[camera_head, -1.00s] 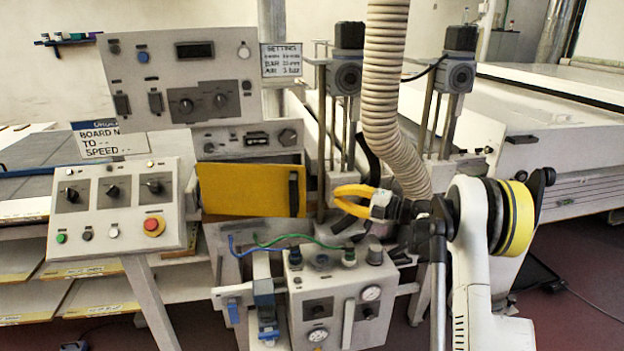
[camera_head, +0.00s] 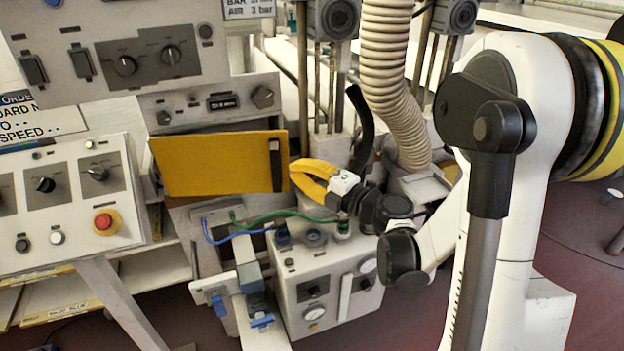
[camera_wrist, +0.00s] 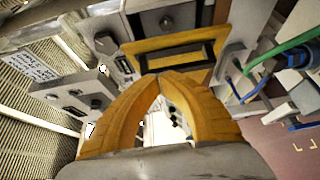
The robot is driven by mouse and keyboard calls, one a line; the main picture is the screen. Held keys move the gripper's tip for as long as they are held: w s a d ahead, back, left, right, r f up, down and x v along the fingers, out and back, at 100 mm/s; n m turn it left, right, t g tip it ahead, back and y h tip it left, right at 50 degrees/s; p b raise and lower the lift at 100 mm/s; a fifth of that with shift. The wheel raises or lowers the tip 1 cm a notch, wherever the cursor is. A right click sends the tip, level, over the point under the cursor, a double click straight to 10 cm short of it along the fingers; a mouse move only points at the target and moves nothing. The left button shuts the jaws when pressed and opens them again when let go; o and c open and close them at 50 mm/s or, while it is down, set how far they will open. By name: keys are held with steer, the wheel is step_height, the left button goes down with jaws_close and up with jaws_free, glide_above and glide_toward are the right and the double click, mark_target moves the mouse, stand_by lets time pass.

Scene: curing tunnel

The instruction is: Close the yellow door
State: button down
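The yellow door (camera_head: 210,163) is a flat panel on the front of the grey machine, below a strip with a knob. A dark upright bar handle (camera_head: 275,165) is near its right edge. The panel looks swung out, not flush; how far is hard to tell. My gripper (camera_head: 292,171) is just right of the door's right edge, its yellow fingertips together and holding nothing. In the wrist view the door (camera_wrist: 190,39) and its dark handle (camera_wrist: 185,57) lie just beyond the fingertips (camera_wrist: 158,76). Whether the tips touch the door cannot be told.
A grey control box with a red button (camera_head: 103,221) stands at left. A gauge box (camera_head: 330,285) with green and blue hoses is below the door. A ribbed hose (camera_head: 390,80) hangs behind my gripper, near metal posts.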

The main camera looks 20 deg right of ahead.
steer(key=w+b, duration=0.1)
steer(key=w, duration=0.5)
steer(key=shift+w, duration=0.15)
steer(key=w+d+n+g+y, duration=0.1)
steer(key=w+d, duration=0.1)
steer(key=w, duration=0.4)
steer(key=shift+w+y, duration=0.3)
steer(key=shift+w, duration=0.1)
steer(key=shift+a, duration=0.1)
